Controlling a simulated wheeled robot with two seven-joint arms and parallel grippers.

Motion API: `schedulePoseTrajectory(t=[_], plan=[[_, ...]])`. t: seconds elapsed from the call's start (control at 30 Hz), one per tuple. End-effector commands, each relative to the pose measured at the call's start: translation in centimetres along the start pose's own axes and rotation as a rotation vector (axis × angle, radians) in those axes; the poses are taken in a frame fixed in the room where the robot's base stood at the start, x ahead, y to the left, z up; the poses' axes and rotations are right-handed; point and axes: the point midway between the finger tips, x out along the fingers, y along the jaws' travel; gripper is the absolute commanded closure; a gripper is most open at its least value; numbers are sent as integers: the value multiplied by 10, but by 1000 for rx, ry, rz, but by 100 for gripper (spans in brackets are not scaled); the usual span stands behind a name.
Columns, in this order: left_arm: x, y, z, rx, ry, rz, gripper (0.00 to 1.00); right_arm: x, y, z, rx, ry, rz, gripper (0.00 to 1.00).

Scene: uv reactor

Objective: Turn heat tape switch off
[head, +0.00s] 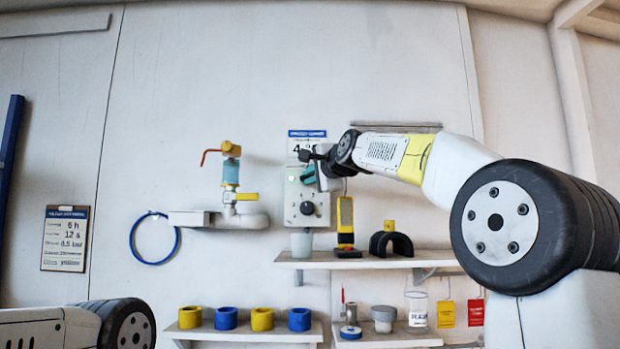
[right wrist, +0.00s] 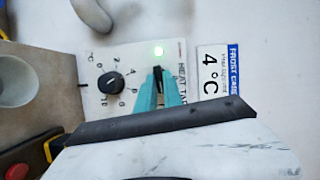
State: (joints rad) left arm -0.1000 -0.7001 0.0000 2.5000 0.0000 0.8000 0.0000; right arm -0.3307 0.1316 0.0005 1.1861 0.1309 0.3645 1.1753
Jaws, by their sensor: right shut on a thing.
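The heat tape panel (head: 294,212) is a light grey box on the wall in the head view. It also shows in the right wrist view (right wrist: 132,62), turned sideways, with a black round dial (right wrist: 111,83) and a lit green lamp (right wrist: 158,50). The heat tape switch (right wrist: 157,74) is a small dark lever beside the lamp. My right gripper (head: 308,174) is at the upper part of the panel. Its teal fingers (right wrist: 159,88) are shut on the switch, which they partly hide. My left gripper is out of view.
A valve pipe (head: 228,218) is left of the panel. A "4 °C" sign (right wrist: 217,72) adjoins the panel.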

Motion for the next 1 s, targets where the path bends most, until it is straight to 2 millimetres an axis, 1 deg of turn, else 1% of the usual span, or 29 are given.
schedulePoseTrajectory(t=[1.0], plan=[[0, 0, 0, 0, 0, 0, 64, 3, -7, 5, -869, -2, 362, 100]])
